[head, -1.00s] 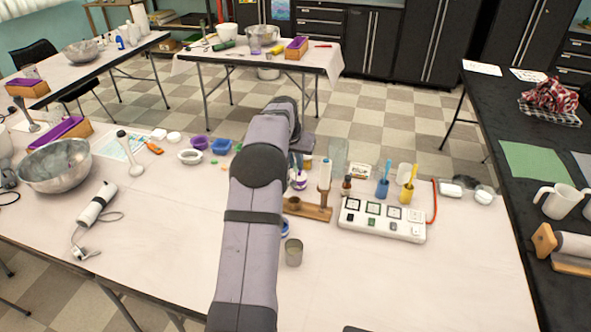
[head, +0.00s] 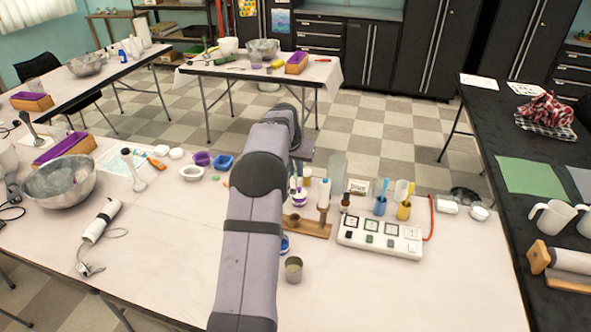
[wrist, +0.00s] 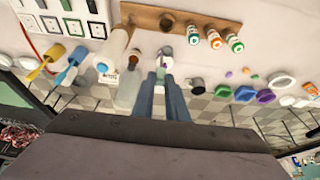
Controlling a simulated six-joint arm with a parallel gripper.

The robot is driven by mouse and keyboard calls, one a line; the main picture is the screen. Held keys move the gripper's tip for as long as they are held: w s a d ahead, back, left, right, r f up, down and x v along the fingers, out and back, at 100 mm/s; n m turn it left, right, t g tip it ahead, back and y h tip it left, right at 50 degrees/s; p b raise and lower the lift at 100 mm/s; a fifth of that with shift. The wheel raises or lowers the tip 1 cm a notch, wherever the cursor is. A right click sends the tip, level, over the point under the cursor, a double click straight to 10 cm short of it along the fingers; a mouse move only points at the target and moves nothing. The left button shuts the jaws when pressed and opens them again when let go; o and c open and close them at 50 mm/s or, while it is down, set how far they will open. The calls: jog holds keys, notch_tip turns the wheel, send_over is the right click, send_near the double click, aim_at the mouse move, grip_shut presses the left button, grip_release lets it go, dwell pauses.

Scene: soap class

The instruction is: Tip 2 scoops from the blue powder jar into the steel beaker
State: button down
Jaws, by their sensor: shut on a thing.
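The steel beaker (head: 293,270) stands upright on the near table, right of my arm, with its mouth open. A blue round thing (head: 286,245), mostly hidden behind my arm, may be the blue powder jar. My gripper (head: 297,178) is behind the wooden stand. I cannot tell whether that thing is a jar or a tool.
A steel bowl (head: 60,182) is at left.

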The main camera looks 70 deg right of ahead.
notch_tip(320, 180, up, 5)
jog(key=w+p, duration=0.2)
jog(key=p, duration=0.1)
jog(key=a+f+p, duration=0.3)
jog(key=a+f, duration=0.8)
jog(key=shift+s+a, duration=0.35)
jog(key=shift+f, duration=0.15)
notch_tip(320, 180, down, 9)
jog(key=b, duration=0.8)
dwell(0.4)
